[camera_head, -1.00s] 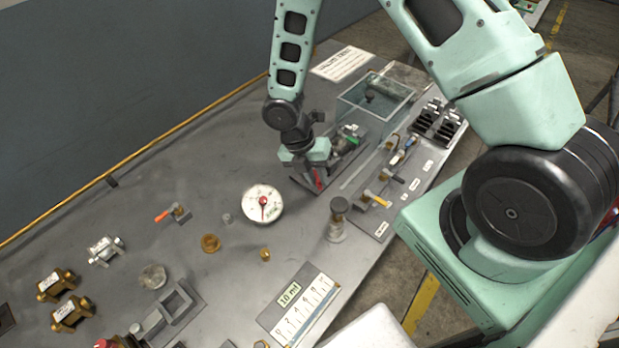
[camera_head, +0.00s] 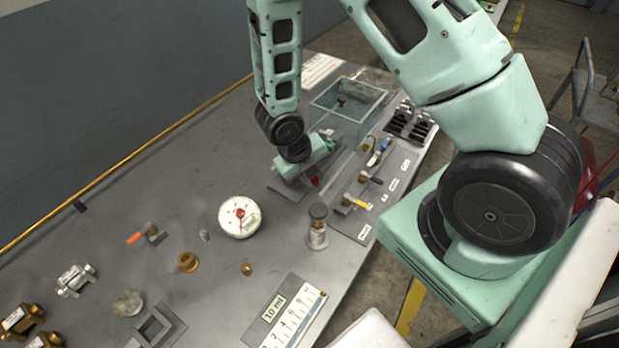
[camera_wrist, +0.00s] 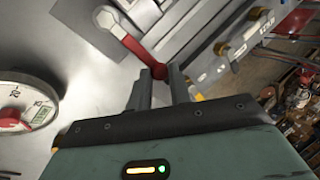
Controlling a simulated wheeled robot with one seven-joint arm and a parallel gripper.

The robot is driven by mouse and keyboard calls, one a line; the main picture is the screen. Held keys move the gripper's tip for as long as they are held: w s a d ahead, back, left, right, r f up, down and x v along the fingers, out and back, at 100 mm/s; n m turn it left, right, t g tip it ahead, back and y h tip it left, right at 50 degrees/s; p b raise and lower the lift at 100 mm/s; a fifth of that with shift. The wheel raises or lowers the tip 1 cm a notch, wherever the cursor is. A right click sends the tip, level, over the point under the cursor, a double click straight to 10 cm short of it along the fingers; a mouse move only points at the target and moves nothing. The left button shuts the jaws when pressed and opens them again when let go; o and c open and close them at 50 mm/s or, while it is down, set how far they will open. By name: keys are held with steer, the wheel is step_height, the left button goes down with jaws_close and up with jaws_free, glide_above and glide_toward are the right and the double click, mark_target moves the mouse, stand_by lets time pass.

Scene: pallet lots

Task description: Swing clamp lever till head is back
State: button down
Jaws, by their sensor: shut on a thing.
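The clamp has a red lever (camera_wrist: 135,46) that runs from a pale metal pivot at the top of the wrist view down to between my fingers. My gripper (camera_wrist: 163,74) is shut on the lever's red end. In the head view my gripper (camera_head: 305,168) is low over the clamp's dark base plate (camera_head: 284,189), and a red bit of the lever (camera_head: 315,181) shows beside it. My gripper and wrist cover most of the clamp there. The clamp head cannot be made out clearly.
A round white dial (camera_head: 240,217) stands left of the clamp; it also shows in the wrist view (camera_wrist: 25,108). A clear open box (camera_head: 347,104) stands close behind. A dark-topped post (camera_head: 318,228) and a panel with small levers (camera_head: 362,205) are in front and right.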

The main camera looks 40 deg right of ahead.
steer(key=shift+d, duration=0.1)
stand_by(0.4)
steer(key=c, duration=1.3)
jaws_free()
steer(key=shift+w+f, duration=0.1)
steer(key=shift+f, duration=0.05)
steer(key=p+v, duration=0.2)
steer(key=v, duration=1.5)
steer(key=shift+r, duration=0.25)
steer(key=s+a+r+m+y+b, duration=0.1)
steer(key=s+a+m, duration=0.3)
steer(key=m, duration=0.4)
steer(key=s+a+m+y+b, duration=0.2)
steer(key=s+a+m+b, duration=0.1)
steer(key=s+m, duration=0.4)
steer(key=s+a+r+m+y+b, duration=0.1)
steer(key=s+a+m+b, duration=0.2)
steer(key=m, duration=0.8)
steer(key=shift+s+a+r+t+y, duration=0.2)
steer(key=shift+s+a, duration=0.3)
steer(key=shift+s, duration=0.35)
steer(key=shift+s+a+r+t+y, duration=0.15)
steer(key=shift+s+a, duration=0.4)
steer(key=shift+s, duration=0.3)
